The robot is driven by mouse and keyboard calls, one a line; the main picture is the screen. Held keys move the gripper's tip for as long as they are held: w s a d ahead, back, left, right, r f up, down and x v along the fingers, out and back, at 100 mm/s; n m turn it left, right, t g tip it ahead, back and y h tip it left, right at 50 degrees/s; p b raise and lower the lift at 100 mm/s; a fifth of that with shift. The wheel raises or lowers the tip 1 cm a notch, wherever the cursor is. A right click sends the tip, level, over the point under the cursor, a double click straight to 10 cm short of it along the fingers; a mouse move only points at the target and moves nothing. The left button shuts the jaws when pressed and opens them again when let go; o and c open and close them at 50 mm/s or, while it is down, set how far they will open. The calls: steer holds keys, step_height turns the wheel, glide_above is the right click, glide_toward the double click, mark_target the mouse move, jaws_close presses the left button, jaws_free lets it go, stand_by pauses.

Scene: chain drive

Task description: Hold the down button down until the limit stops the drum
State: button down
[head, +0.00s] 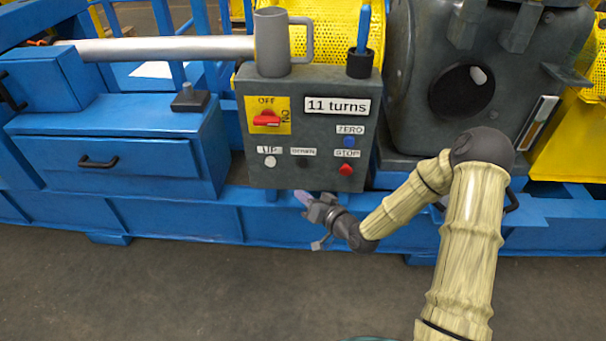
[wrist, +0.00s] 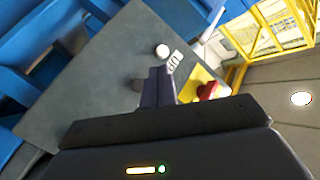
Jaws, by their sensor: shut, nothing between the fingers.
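The grey control box (head: 306,120) carries a display (head: 336,105) reading "11 turns". The dark down button (head: 302,162) sits in its lower row, between the white up button (head: 270,162) and the red stop button (head: 346,169). My gripper (head: 301,195) is shut and empty, in front of the box and below the down button in the head view; the fingertips look apart from the button. In the wrist view my gripper (wrist: 158,72) points at the panel, near the white up button (wrist: 161,50). A dark round shape beside the fingers is partly hidden.
A red switch (head: 266,118) lies sideways on a yellow plate, with a blue zero button (head: 349,141) to its right. A grey mug (head: 272,43) and a dark cup (head: 361,64) with a blue pen stand on the box. Open floor lies in front.

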steer(key=shift+w, duration=0.1)
glide_toward(299, 165)
steer(key=shift+s+a+x, duration=0.15)
steer(key=shift+x, duration=0.75)
steer(key=shift+s+a+x, duration=0.15)
steer(key=shift+x, duration=0.7)
steer(key=shift+s+a+x, duration=0.15)
steer(key=shift+x, duration=0.75)
steer(key=shift+w, duration=0.2)
steer(key=shift+w, duration=0.2)
steer(key=shift+w, duration=0.55)
stand_by(3.9)
